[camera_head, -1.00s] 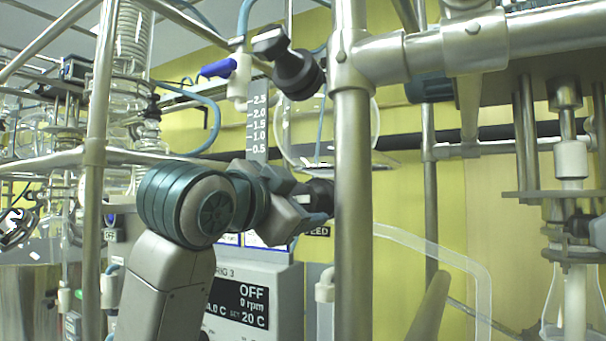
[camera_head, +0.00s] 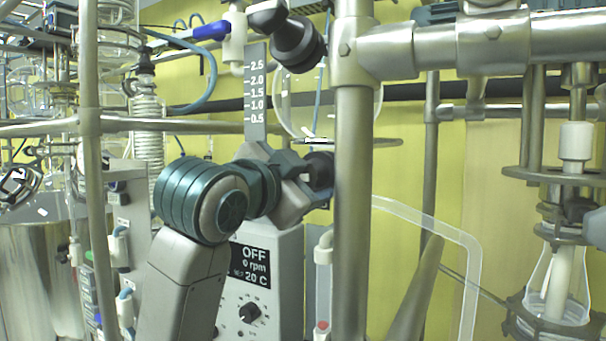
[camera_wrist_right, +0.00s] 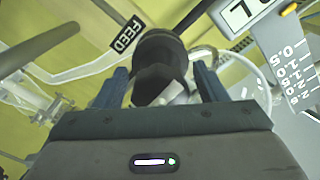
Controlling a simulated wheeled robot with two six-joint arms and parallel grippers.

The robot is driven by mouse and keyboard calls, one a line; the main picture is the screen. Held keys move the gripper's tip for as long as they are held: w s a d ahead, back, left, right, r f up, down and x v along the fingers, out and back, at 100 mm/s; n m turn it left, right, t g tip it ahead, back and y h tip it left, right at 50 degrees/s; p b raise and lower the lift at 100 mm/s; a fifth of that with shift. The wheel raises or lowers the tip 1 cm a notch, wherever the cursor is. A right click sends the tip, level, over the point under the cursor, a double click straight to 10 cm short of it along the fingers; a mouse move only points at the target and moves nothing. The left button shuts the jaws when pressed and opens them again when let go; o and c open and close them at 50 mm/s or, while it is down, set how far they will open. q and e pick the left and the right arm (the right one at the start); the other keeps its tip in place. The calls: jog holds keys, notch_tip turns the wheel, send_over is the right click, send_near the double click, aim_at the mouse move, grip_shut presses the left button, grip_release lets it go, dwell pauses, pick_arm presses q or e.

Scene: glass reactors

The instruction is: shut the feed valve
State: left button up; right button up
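The feed valve's black knob (camera_wrist_right: 160,62) is in the middle of the right wrist view, close to a FEED label (camera_wrist_right: 127,34). In the head view a dark knob (camera_head: 319,168) shows beside the steel post, partly hidden by my right gripper (camera_head: 300,180). In the wrist view my right gripper's two blue fingers (camera_wrist_right: 160,85) stand spread on either side of the knob. Narrow gaps seem to show between fingers and knob; contact is hard to judge. The valve's outlet side is hidden. My left gripper is not in view.
A thick steel post (camera_head: 351,220) stands just right of my right gripper. Another black knob (camera_head: 298,45) and a blue-handled valve (camera_head: 211,31) are above it. A controller box (camera_head: 285,270) reading OFF is below. A glass reactor (camera_head: 556,290) stands at right.

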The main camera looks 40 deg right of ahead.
jog(key=c, duration=0.9)
jog(key=shift+o, duration=0.2)
jog(key=shift+m, duration=0.4)
jog(key=m, duration=0.2)
jog(key=shift+m+b, duration=0.3)
jog(key=shift+b, duration=0.1)
jog(key=shift+m+b, duration=0.4)
jog(key=shift+m, duration=1.2)
jog(key=shift+m, duration=0.3)
